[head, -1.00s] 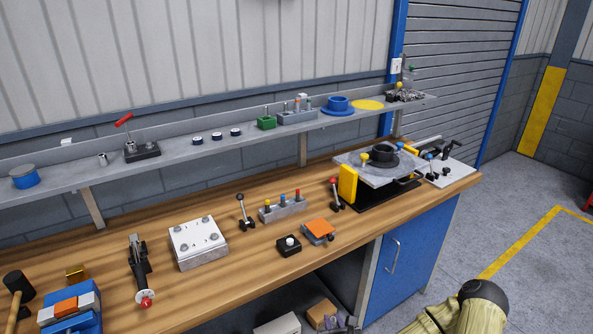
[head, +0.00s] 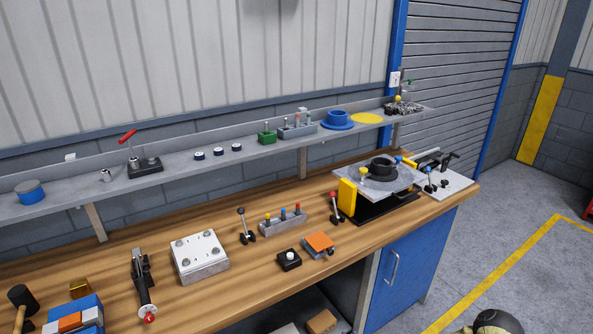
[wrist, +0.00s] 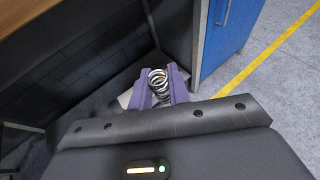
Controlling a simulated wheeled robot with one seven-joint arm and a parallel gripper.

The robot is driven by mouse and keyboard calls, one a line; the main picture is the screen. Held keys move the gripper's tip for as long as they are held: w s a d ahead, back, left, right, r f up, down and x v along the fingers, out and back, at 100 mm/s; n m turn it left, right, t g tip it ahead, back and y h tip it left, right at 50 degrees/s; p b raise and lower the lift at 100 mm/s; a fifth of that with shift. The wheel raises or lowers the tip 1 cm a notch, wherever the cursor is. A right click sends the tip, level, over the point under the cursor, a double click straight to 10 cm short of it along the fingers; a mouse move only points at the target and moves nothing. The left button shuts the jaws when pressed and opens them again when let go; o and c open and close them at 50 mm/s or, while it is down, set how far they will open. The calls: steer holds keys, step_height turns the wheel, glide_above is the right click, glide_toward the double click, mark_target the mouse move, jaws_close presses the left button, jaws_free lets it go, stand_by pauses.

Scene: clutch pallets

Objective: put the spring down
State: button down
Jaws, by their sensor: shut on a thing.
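The spring (wrist: 158,83) is a silver metal coil. In the wrist view it sits between the two purple fingers of my gripper (wrist: 160,87), which is shut on it. Behind it in that view are the dark space beneath the bench and a pale object partly hidden by the left finger. In the head view neither the spring nor my gripper's fingers show; only a rounded part of my arm shows at the bottom right edge.
The wooden bench (head: 225,297) holds a metal block (head: 200,256), a toggle clamp (head: 143,283), levers and a grey plate with a black ring (head: 381,166). A shelf (head: 75,200) runs behind. A blue cabinet (head: 408,260) stands under the bench's right end; open floor lies right.

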stand_by(0.3)
steer(key=f, duration=0.2)
steer(key=s+f, duration=0.1)
steer(key=f, duration=0.2)
steer(key=shift+s+f, duration=0.25)
steer(key=shift+f, duration=0.15)
